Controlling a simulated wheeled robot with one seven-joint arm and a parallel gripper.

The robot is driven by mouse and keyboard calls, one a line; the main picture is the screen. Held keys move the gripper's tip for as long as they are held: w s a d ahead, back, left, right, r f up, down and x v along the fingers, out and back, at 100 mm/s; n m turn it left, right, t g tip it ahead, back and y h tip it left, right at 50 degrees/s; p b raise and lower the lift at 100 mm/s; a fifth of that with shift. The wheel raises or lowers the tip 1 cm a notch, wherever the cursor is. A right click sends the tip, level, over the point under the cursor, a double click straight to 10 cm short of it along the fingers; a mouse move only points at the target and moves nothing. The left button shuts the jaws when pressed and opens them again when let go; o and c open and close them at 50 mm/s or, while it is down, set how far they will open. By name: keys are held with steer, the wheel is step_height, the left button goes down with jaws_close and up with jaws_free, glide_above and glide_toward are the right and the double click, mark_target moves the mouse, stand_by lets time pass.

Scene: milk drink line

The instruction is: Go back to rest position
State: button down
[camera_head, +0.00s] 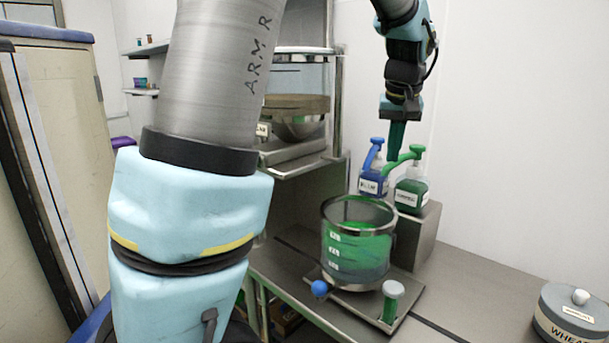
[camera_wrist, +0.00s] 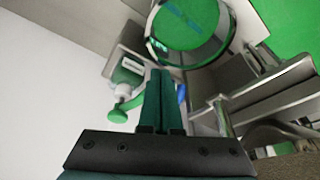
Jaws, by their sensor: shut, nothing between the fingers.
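My gripper (camera_head: 396,143) hangs pointing down at the upper right of the head view, its dark green fingers closed together with nothing between them. In the wrist view the fingers (camera_wrist: 161,82) also lie side by side. In the head view the fingertips appear close above a blue pump bottle (camera_head: 371,183) and a green pump bottle (camera_head: 410,193); the exact gap cannot be told. A glass vessel (camera_head: 357,245) with green and grey contents stands in front of the bottles, lower than the gripper.
The vessel stands on a metal plate with a blue knob (camera_head: 319,288) and a green-stemmed knob (camera_head: 392,291). A metal shelf unit (camera_head: 300,158) with a bowl is behind my arm. A lidded wheat container (camera_head: 574,316) sits at the right. The counter (camera_head: 480,290) between is clear.

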steer(key=s+a+f, duration=0.4)
steer(key=a+f, duration=0.2)
steer(key=a, duration=0.2)
steer(key=s+a+f+g+b, duration=0.1)
steer(key=s+a+f, duration=0.3)
steer(key=a, duration=0.5)
steer(key=s+a+f+n+g+b, duration=0.1)
steer(key=s+a+f, duration=0.4)
steer(key=a+f, duration=0.3)
steer(key=shift+a+f, duration=0.35)
steer(key=shift+a, duration=0.15)
